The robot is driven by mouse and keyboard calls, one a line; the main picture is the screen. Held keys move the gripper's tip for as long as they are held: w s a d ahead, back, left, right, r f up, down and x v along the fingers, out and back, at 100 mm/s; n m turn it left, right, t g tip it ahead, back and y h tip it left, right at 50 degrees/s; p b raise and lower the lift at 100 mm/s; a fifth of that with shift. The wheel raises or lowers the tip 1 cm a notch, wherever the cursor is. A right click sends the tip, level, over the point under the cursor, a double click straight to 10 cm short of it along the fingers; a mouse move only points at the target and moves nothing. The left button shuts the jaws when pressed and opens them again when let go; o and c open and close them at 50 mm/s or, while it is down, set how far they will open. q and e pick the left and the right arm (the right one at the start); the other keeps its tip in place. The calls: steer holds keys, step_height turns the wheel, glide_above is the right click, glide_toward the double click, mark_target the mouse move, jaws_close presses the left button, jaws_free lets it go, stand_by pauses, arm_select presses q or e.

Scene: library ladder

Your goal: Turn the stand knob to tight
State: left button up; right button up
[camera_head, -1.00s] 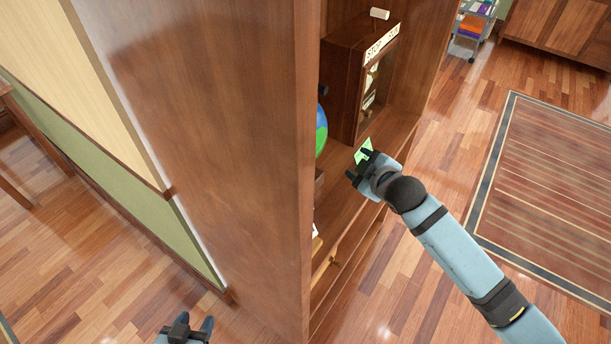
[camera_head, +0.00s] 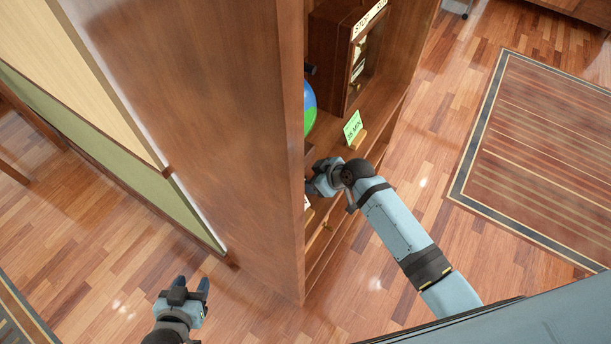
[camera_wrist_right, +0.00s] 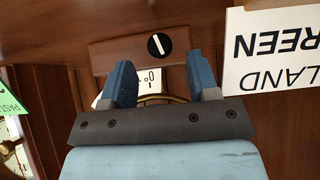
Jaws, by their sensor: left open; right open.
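In the right wrist view a round black knob (camera_wrist_right: 159,45) with a white line across it sits on a wooden block (camera_wrist_right: 112,54). The line is nearly upright, leaning slightly. My right gripper (camera_wrist_right: 164,80) is open and empty, its two blue fingers pointing toward the block, with the knob ahead between their tips. In the head view my right gripper (camera_head: 320,178) reaches into the bookcase below a blue and green globe (camera_head: 309,106); the knob cannot be made out there. My left gripper (camera_head: 190,288) is open and empty, low outside the bookcase.
The tall bookcase side panel (camera_head: 200,130) hides part of the shelf. A green card (camera_head: 352,127) stands on the shelf near a dark wooden cabinet (camera_head: 335,50). A large white lettered card (camera_wrist_right: 272,50) is right of the knob.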

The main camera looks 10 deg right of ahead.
steer(key=shift+x, duration=1.8)
steer(key=c, duration=0.9)
steer(key=shift+w+d+f+m+g+y, duration=0.1)
steer(key=shift+d+m+g+y, duration=0.1)
steer(key=shift+m+g+y, duration=0.25)
steer(key=shift+m+g+y+b, duration=0.25)
steer(key=shift+g+y+b, duration=0.2)
steer(key=shift+y+b, duration=0.15)
